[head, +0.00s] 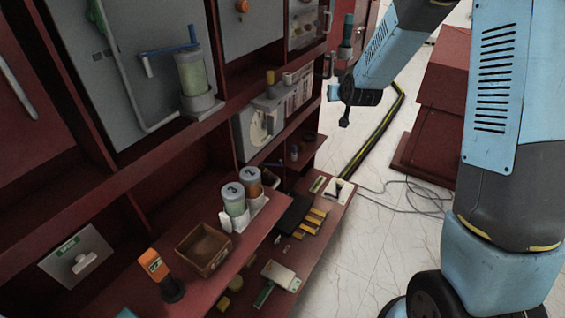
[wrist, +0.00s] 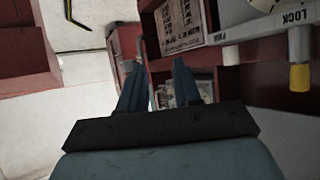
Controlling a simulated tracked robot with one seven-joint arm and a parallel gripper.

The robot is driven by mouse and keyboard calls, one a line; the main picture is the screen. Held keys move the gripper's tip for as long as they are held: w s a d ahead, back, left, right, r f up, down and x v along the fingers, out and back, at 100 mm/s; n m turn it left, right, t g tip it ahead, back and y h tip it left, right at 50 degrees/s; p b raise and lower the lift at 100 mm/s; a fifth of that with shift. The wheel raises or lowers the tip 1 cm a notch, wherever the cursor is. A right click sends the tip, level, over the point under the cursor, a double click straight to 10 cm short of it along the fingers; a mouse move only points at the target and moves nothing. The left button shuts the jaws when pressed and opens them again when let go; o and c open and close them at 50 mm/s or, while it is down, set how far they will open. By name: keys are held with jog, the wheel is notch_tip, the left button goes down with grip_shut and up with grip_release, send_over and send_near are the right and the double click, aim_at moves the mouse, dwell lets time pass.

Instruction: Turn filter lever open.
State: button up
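What looks like the filter is an upright, pale green clear cylinder (head: 192,72) on the grey upper-left panel in the head view. A blue lever (head: 172,50) runs roughly level across its top, with a pale end piece hanging at its left. My gripper (wrist: 158,75) shows two blue-grey fingers set apart with nothing between them in the wrist view. In the head view the end of my arm (head: 334,92) is right of the cabinet, well away from the lever and touching nothing. The filter and its lever are not recognisable in the wrist view.
A white dial unit (head: 262,128) sits on the middle shelf, between the filter and my arm. The lower shelf holds two grey canisters (head: 233,199), an open brown box (head: 203,250) and an orange-topped device (head: 154,265). Cables (head: 377,131) lie on the pale floor at right.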

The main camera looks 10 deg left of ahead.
jog(key=w+a+f+t+y, duration=0.1)
jog(key=w+a+f, duration=0.25)
jog(key=f, duration=0.45)
jog(key=n+t+y, duration=0.3)
jog(key=y, duration=0.1)
send_near(281, 161)
jog(key=x, duration=1)
jog(key=shift+w+a+f, duration=0.1)
jog(key=shift+w+f, duration=0.05)
jog(key=shift+w, duration=0.05)
grip_shut()
